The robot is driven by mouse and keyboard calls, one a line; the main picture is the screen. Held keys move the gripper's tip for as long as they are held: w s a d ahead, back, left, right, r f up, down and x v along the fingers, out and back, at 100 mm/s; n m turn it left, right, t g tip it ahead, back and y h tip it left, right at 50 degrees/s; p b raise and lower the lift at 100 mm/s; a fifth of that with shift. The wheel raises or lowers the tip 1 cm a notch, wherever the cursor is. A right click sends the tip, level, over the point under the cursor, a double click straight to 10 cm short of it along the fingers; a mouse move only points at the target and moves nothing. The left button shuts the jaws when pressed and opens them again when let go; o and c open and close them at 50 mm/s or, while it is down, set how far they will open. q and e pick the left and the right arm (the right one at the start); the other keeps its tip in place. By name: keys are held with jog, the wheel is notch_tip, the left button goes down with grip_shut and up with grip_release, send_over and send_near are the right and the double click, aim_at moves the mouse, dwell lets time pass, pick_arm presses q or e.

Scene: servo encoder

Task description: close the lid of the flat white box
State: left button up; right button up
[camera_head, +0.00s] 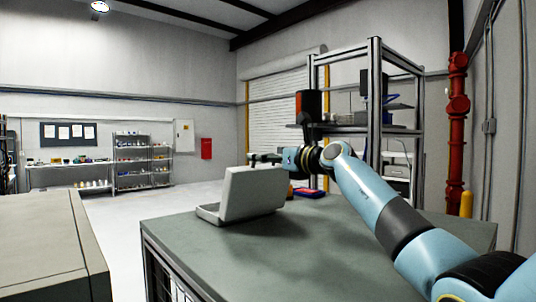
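The flat white box (208,214) stands on the left part of the grey-green table, near its left edge. Its lid (254,192) is raised and tilted, standing well up from the base. My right arm comes in from the lower right, and its gripper (256,158) is at the top edge of the lid, partly behind it. The fingers are dark and small, and I cannot tell whether they are open or shut, or whether they touch the lid. My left gripper is not in view.
The table (300,255) is clear in front of the box. Small red and blue items (308,192) lie behind it to the right. A metal shelf rack (374,100) stands behind the table. A grey cabinet (50,245) is at the lower left, across a gap.

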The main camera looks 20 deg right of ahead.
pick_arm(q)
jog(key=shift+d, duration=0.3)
pick_arm(e)
jog(key=shift+w+a, duration=0.1)
jog(key=shift+c, duration=0.5)
jog(key=c, duration=1.3)
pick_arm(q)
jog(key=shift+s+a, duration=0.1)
pick_arm(e)
jog(key=shift+c, duration=0.2)
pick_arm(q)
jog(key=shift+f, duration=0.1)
pick_arm(e)
jog(key=shift+w+r, duration=0.15)
jog(key=shift+r, duration=0.05)
